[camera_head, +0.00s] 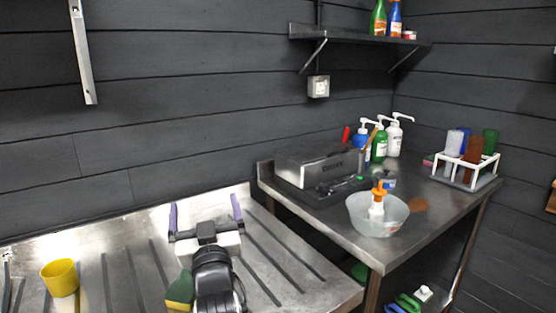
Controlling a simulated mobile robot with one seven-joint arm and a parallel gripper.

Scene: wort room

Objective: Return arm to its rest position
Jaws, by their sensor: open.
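My gripper (205,220) is at the lower middle of the head view, over the grooved steel drainboard (285,265). Its two purple fingers stand wide apart, and nothing shows between them. My black and white arm reaches up to it from the bottom edge. A sponge (181,290), yellow and green, lies just left of my arm, partly hidden by it. I cannot tell if they touch. A yellow cup (60,278) stands farther left on the drainboard.
A steel table (415,220) on the right bears a clear bowl (365,218) with an orange-topped bottle, a metal box (315,168), pump bottles (380,143) and a white rack (470,178) of cups. A shelf (350,37) hangs above. Dark plank walls close the back.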

